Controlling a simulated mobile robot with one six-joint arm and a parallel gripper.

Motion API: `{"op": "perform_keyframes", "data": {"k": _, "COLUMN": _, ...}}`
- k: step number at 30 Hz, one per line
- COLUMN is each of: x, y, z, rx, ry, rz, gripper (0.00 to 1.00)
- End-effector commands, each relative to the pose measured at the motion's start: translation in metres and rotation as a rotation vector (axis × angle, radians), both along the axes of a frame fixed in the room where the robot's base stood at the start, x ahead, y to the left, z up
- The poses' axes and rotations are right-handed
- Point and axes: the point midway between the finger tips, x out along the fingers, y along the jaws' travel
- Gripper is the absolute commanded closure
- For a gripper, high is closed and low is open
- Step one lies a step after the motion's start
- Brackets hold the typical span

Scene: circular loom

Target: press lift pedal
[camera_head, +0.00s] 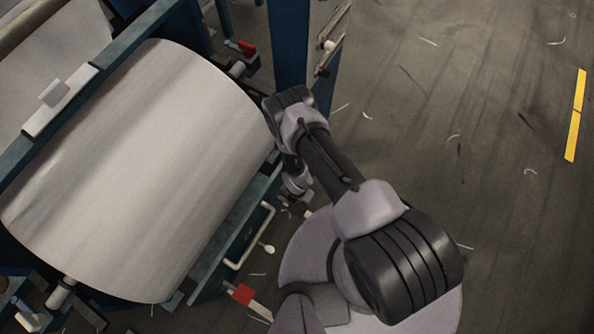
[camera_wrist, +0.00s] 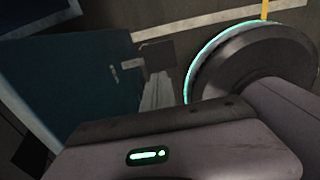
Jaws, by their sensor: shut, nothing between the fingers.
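My gripper (camera_head: 299,200) hangs low at the right side of the loom's frame, small and partly hidden under my own arm in the head view. It is shut and holds nothing. In the head view a red block (camera_head: 243,293) with a pale strip sits low at the frame's lower right side; I cannot tell for sure whether it is the lift pedal. It lies apart from my gripper, below and to the left in the picture. The wrist view is dark, with no clear pedal or contact.
A large white fabric roll (camera_head: 140,170) fills the left, in a blue frame. A bent pale handle (camera_head: 255,240) sticks out between roll and my base. A blue post (camera_head: 288,45) stands behind my arm. The floor (camera_head: 480,130) at the right is open, with scraps and a yellow line.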

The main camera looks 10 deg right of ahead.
Motion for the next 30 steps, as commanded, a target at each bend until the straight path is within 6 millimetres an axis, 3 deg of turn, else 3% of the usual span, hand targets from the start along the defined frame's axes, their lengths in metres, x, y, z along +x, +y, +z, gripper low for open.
{"op": "perform_keyframes", "data": {"k": 1, "x": 0.000, "y": 0.000, "z": -0.016, "rx": 0.000, "ry": 0.000, "rz": 0.000, "gripper": 1.00}}
{"op": "perform_keyframes", "data": {"k": 6, "x": 0.000, "y": 0.000, "z": -0.055, "rx": 0.000, "ry": 0.000, "rz": -0.001, "gripper": 1.00}}
{"op": "perform_keyframes", "data": {"k": 15, "x": 0.000, "y": 0.000, "z": -0.110, "rx": -0.001, "ry": 0.000, "rz": -0.001, "gripper": 1.00}}
{"op": "perform_keyframes", "data": {"k": 20, "x": 0.000, "y": 0.000, "z": -0.119, "rx": -0.001, "ry": 0.000, "rz": -0.001, "gripper": 1.00}}
{"op": "perform_keyframes", "data": {"k": 30, "x": 0.000, "y": -0.001, "z": -0.119, "rx": -0.001, "ry": -0.001, "rz": -0.001, "gripper": 1.00}}
